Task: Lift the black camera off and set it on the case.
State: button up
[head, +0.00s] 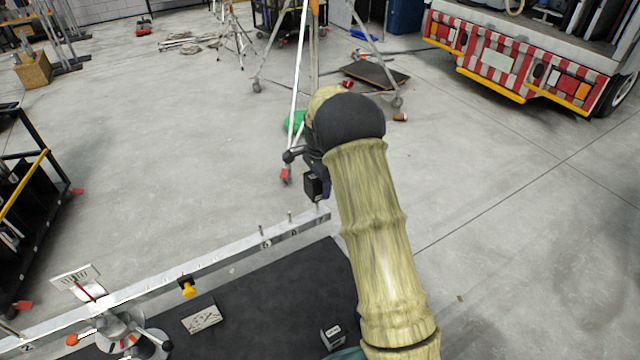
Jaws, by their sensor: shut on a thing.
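My gripper (314,170) is mostly hidden behind my arm's dark rounded joint, above the far right end of a metal rail. It is shut on a small dark boxy thing (315,187), which looks like the black camera. The camera hangs just above the rail end; whether it touches the rail cannot be told. The fingertips are too small and covered to make out. A flat dark surface (270,300), which looks like the top of the case, lies in front of the rail at the bottom of the view. My arm covers its right part.
The metal rail (220,255) with upright pins runs along the back of the dark surface. A white card (201,316) and a small grey box (333,335) lie on that surface. A tripod (300,70) stands behind. A truck (520,60) is at upper right. Floor at right is clear.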

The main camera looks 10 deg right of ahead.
jog(key=shift+r, duration=0.2)
jog(key=shift+r+p, duration=2.1)
jog(key=shift+r, duration=0.45)
jog(key=shift+s+d+r+p, duration=0.1)
jog(key=shift+r+p, duration=0.35)
jog(key=shift+r, duration=0.2)
jog(key=shift+r+p, duration=0.45)
jog(key=shift+r, duration=0.15)
jog(key=shift+r+p, duration=2.15)
jog(key=shift+r, duration=0.65)
